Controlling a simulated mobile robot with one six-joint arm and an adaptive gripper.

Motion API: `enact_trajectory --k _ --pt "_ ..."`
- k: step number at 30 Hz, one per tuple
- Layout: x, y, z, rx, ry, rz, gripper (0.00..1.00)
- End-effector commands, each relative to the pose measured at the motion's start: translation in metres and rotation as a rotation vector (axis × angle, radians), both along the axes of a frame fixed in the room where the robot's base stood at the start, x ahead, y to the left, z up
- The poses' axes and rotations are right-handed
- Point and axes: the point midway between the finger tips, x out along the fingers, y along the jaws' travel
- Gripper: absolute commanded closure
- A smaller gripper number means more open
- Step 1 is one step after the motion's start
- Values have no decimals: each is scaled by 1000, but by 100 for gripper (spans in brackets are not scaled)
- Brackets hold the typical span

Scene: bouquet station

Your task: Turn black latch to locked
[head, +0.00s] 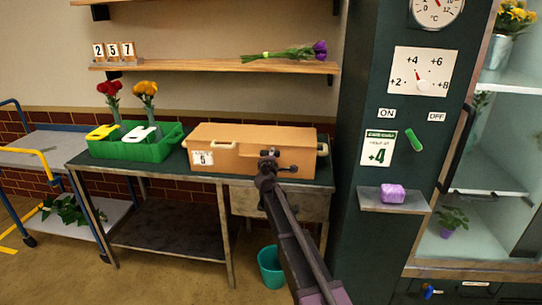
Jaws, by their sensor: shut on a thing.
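A tan box (240,139) with a white card marked 5 sits on the right part of the dark bench. My gripper (270,156) is at the front face of the box, right of its middle, with my arm reaching up from below. It is shut on a small dark part there, which appears to be the black latch (291,168). My gripper hides much of this part. I cannot read its turn position or any locked mark.
A green crate (162,150) stands left of the box, with red and orange flowers behind. A teal bucket (270,268) is on the floor. A green cabinet with a small shelf (394,205) bearing a purple block rises to the right. A wooden shelf (200,67) hangs above.

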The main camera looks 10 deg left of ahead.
Motion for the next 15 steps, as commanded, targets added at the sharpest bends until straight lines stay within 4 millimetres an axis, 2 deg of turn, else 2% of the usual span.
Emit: enact_trajectory --k 9,10,13,15 --pt "0 -1 0 -5 -1 -4 100" --pt "0 -1 0 -4 -1 -4 63" --pt "0 -1 0 -4 -1 -2 34" --pt "0 0 0 -3 -1 -1 34"
